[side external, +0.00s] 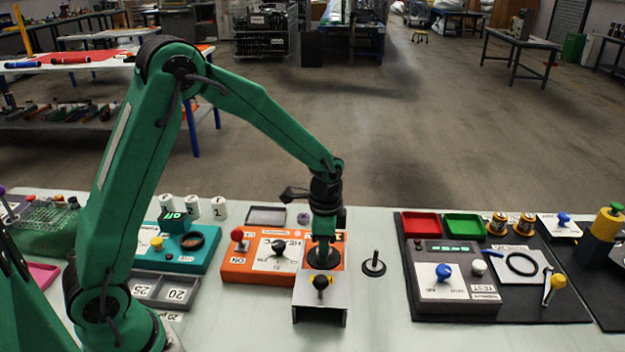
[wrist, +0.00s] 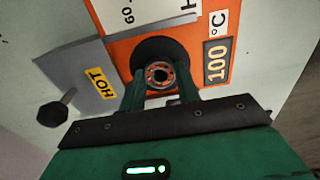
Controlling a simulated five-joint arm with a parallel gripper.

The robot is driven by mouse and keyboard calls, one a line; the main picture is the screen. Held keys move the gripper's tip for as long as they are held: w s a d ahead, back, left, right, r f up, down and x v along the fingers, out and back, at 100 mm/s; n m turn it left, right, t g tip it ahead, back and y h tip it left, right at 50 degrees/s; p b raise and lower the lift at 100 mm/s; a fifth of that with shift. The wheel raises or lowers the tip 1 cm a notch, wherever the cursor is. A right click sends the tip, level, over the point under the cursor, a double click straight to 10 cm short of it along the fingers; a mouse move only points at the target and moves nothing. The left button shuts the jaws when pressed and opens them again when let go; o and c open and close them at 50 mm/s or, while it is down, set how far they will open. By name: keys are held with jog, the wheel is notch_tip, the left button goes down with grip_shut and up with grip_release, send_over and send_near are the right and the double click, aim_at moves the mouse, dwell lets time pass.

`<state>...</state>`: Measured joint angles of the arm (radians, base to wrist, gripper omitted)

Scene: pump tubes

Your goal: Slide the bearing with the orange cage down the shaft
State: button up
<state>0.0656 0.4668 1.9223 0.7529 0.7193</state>
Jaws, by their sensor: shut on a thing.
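The bearing with the orange cage (wrist: 159,74) shows in the wrist view between my fingertips. My gripper (wrist: 160,88) is shut on it, above or on a round black plate (wrist: 148,49) of the orange heater box; I cannot tell if they touch. In the side view my gripper (side external: 323,252) points straight down at this plate, and the bearing is hidden or too small to make out. The shaft (side external: 374,258) stands upright on a black disc on the table, to the right of my gripper and apart from it.
The orange heater box (side external: 240,268) lies under and left of my gripper. A grey metal piece (side external: 335,299) with a HOT label stands in front. A grey test box (side external: 455,290) on a dark mat is right of the shaft. Bare table surrounds the shaft.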

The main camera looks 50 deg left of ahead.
jog(key=shift+r, duration=0.45)
notch_tip(320, 180, up, 3)
jog(key=shift+r, duration=0.1)
jog(key=s+d+r, duration=0.6)
jog(key=d+r, duration=0.1)
jog(key=d, duration=0.2)
jog(key=shift+s+d, duration=0.3)
jog(key=shift+s, duration=0.05)
jog(key=shift+w, duration=0.1)
jog(key=w+a+f, duration=0.2)
jog(key=w, duration=1.4)
jog(key=shift+f, duration=0.4)
jog(key=shift+a+f, duration=0.1)
jog(key=shift+f, duration=0.05)
jog(key=shift+f, duration=2.7)
